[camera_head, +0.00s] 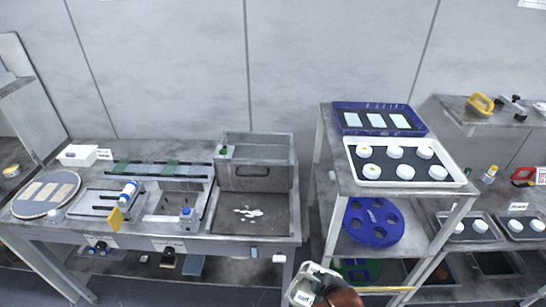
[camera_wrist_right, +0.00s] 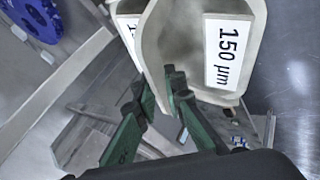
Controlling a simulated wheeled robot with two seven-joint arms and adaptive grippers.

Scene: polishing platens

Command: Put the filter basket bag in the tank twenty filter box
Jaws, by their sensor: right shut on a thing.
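The filter basket bag (camera_head: 300,286) is cream-white and shows at the bottom edge of the head view. In the right wrist view the bag (camera_wrist_right: 190,50) has white labels, one reading "150 µm". My right gripper (camera_wrist_right: 160,95) has its green fingers shut on the wall of the bag. In the head view the right gripper (camera_head: 322,284) is held in front of the gap between the bench and the rack. A grey metal box (camera_head: 257,178) stands at the back of the bench basin; I cannot read a tank twenty label on it. My left gripper is out of view.
The grey basin (camera_head: 265,222) has a white patch on its floor. Left of it the bench (camera_head: 100,252) holds bottles, a round platen (camera_head: 45,195) and racks. The rack (camera_head: 340,185) at right carries a blue tray (camera_head: 345,106), a white tray (camera_head: 465,181) and a blue disc (camera_head: 373,222).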

